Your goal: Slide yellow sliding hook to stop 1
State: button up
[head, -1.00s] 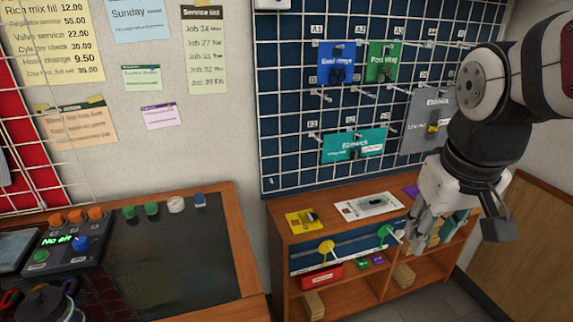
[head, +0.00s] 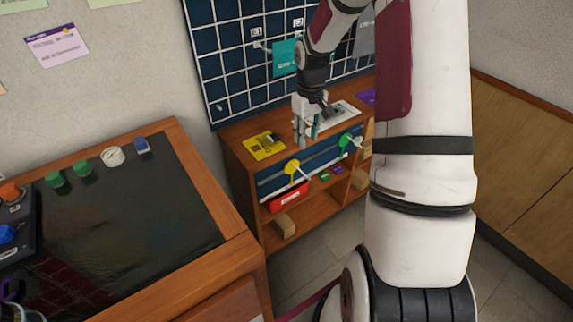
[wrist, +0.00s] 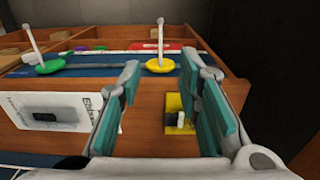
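The yellow sliding hook (head: 292,167) is a round disc with a pale peg on the blue rail panel (head: 322,165) along the shelf unit's front. It also shows in the wrist view (wrist: 160,66), beyond my fingertips and between them in the picture. A green hook (head: 346,141) sits further right on the panel. My gripper (head: 306,138) is over the shelf top near its front edge, slightly right of the yellow hook. In the wrist view my gripper (wrist: 159,78) has its teal-padded fingers apart with nothing held. I cannot make out a stop 1 mark.
A yellow card (head: 264,146) with a dark part and a white card (head: 340,114) lie on the shelf top. A red box (head: 290,198) sits below the panel. A wooden bench (head: 205,190) stands to the left. A wire grid board (head: 222,70) is behind.

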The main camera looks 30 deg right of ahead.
aim_at(304, 173)
notch_tip(304, 173, down, 14)
jog(key=shift+w+f+b, duration=0.15)
jog(key=shift+b, duration=0.4)
grip_shut()
